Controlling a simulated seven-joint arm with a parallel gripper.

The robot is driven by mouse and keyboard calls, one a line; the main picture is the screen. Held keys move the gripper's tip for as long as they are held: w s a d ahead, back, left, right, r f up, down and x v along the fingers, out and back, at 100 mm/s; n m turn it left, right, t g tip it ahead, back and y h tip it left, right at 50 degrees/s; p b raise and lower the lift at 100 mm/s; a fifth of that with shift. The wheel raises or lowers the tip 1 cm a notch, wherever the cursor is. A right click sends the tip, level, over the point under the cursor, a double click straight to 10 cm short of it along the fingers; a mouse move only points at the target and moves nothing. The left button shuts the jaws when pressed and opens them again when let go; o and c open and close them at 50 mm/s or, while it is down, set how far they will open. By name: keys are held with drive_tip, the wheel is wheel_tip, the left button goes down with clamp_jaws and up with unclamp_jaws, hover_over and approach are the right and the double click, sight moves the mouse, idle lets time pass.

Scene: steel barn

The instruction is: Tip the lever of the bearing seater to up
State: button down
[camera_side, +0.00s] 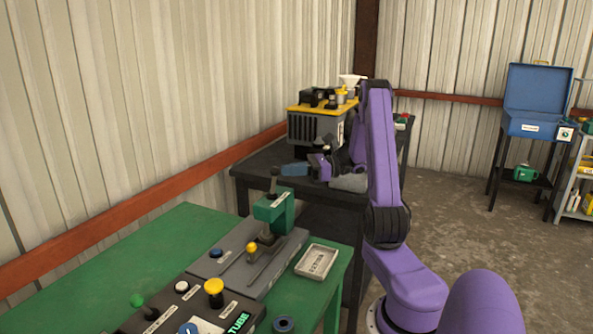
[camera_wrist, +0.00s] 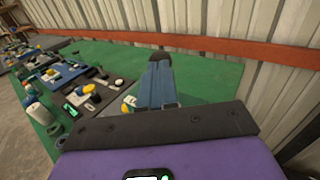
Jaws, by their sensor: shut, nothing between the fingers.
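A green and black press-like unit (camera_side: 271,207) stands on a dark grey panel (camera_side: 232,262) on the green bench and looks like the bearing seater; its labels are too small to read. A short lever with a yellow knob (camera_side: 252,247) stands in front of it, beside a long slot. My gripper (camera_side: 288,169) is shut and empty, with blue fingers pointing left, beyond and above the unit, apart from it. In the wrist view the blue fingers (camera_wrist: 159,62) cover part of the bench; a yellow knob (camera_wrist: 129,102) shows beside them. The unit cannot be made out there.
A shallow grey tray (camera_side: 316,262) lies right of the panel. Behind stands a dark table (camera_side: 262,165) with a grey and yellow machine (camera_side: 318,122). The green bench (camera_side: 150,245) is clear at left, by the wall.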

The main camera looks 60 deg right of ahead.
drive_tip(key=shift+a+r, duration=0.1)
drive_tip(key=shift+a, duration=0.05)
drive_tip(key=shift+a+r+n+g+h, duration=0.3)
drive_tip(key=shift+a+n+g, duration=0.25)
drive_tip(key=shift+n, duration=0.25)
drive_tip(key=shift+a+r+n+g+h, duration=0.15)
drive_tip(key=shift+a+n+g+h, duration=0.25)
drive_tip(key=shift+a+n+h, duration=0.6)
drive_tip(key=shift+a+r+n+g+h, duration=0.15)
drive_tip(key=shift+a+n+g+h, duration=0.2)
drive_tip(key=shift+a+n+h, duration=0.6)
drive_tip(key=shift+a+y, duration=0.2)
drive_tip(key=shift+y, duration=0.15)
drive_tip(key=shift+r, duration=0.2)
